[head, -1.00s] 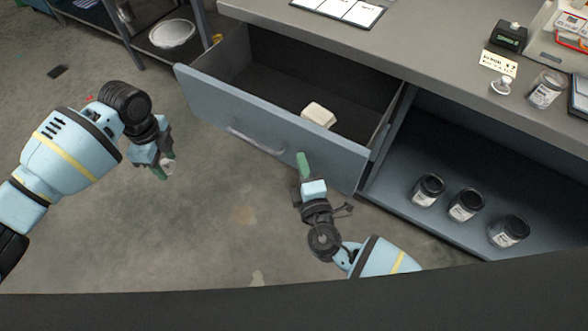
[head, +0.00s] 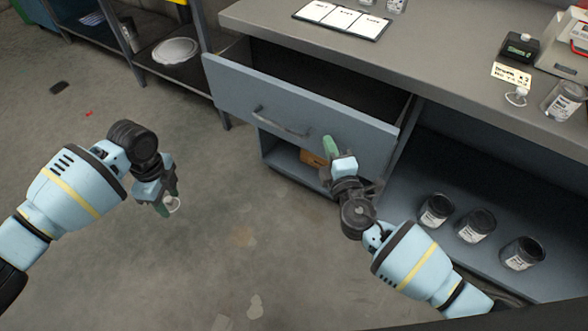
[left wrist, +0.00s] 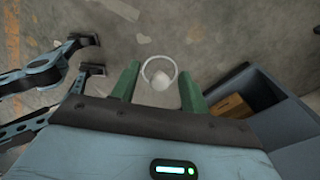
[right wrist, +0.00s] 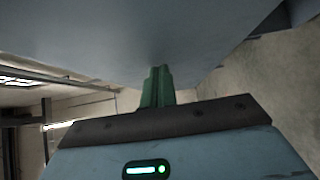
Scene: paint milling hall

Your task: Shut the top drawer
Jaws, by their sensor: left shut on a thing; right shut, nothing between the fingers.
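The top drawer (head: 235,88) is a blue-grey drawer under the counter, partly open, with a dark strip of its inside showing behind the front panel. Its bar handle (head: 282,122) is on the front. My right gripper (head: 329,146) is shut and empty, its green fingertips at the right part of the drawer front, right of the handle. In the right wrist view the fingertips (right wrist: 157,72) meet the panel or nearly so; exact contact is unclear. My left gripper (head: 168,206) is shut on a small whitish ringed object (left wrist: 160,80), over open floor left of the drawer.
Below the drawer is an open compartment with a brown box (head: 313,157). Several dark-lidded jars (head: 474,226) stand on the shelf to the right. The counter (head: 420,62) carries a chart, a scale and a glass jar (head: 563,101). The floor before the drawer is clear.

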